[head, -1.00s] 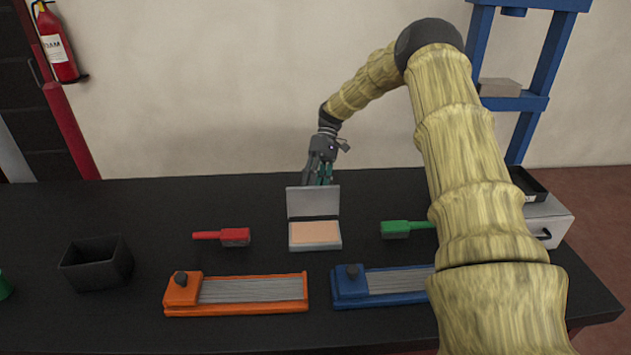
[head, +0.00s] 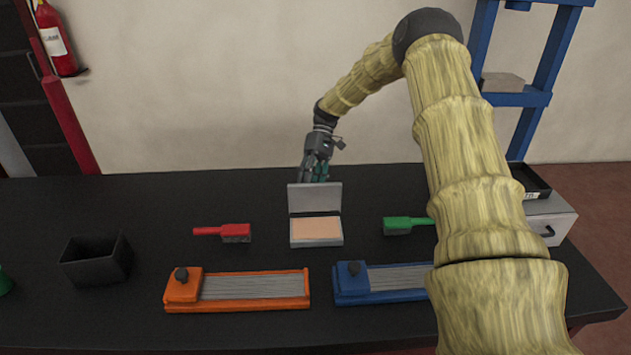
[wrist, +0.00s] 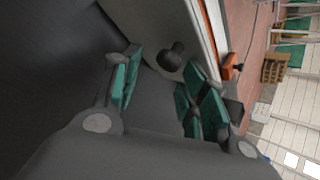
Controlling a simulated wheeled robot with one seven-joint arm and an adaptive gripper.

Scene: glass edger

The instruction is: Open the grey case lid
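The grey case (head: 317,240) stands in the middle of the black table, with a peach-coloured inside showing. Its grey lid (head: 314,198) is raised about upright along the far edge. My gripper (head: 315,177) is behind the lid, and the lid's top edge partly hides its fingertips. In the wrist view my gripper (wrist: 163,70) has its green-padded fingers spread apart with nothing held between them. A light grey panel with a dark round knob (wrist: 174,55) shows beyond the fingers, seemingly the lid's outer face. I cannot tell whether a finger touches it.
A red-handled brush (head: 222,232) lies left of the case and a green one (head: 406,225) right. An orange block (head: 238,290) and a blue block (head: 385,281) lie in front. A black bin (head: 97,261) stands left. The table behind the case is clear on the left.

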